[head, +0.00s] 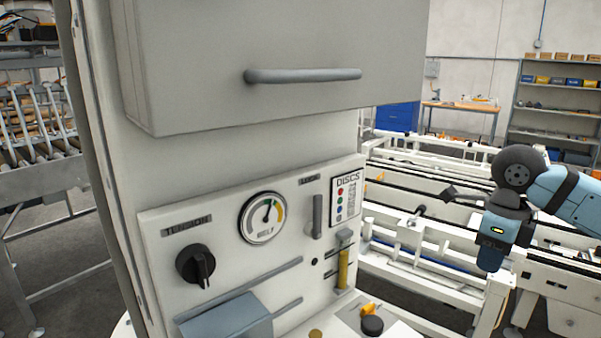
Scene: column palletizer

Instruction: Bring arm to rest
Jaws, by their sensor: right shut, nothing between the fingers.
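My right arm comes in from the right edge, its blue and black links bent in front of the white conveyor frames. My left arm and left gripper are out of the picture.
The grey machine cabinet with a handle (303,76) fills the middle. Its panel has a dark tension knob (196,266), a belt gauge (263,218) and a lock lever (318,217). White conveyor frames (420,270) lie behind my right arm; shelves (555,100) stand behind.

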